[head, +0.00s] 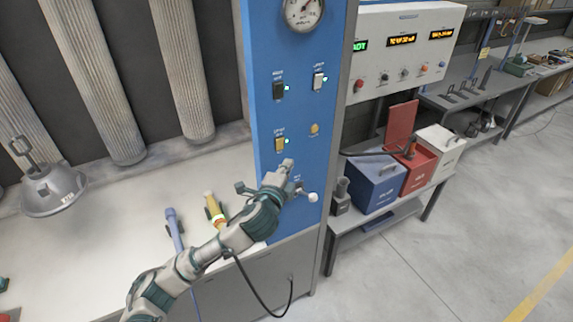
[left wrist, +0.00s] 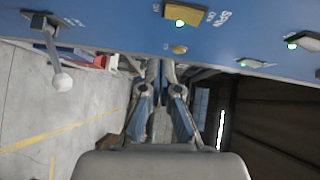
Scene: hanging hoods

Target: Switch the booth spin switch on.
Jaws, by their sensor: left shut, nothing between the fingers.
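The yellow switch (head: 280,144) is on the blue panel (head: 262,50), with a lit green lamp beside it. It also shows in the left wrist view (left wrist: 186,12) near the top edge, next to lettering that reads SPIN. I cannot tell its rocker position. My left gripper (head: 288,164) is shut and empty, with its fingertips just below the yellow switch in the head view. In the left wrist view the fingertips (left wrist: 162,68) are near the panel; contact cannot be told. My right gripper is in neither view.
A white-ball lever (head: 313,197) projects near my left wrist. Blue (head: 375,185) and red boxes (head: 418,172) stand right.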

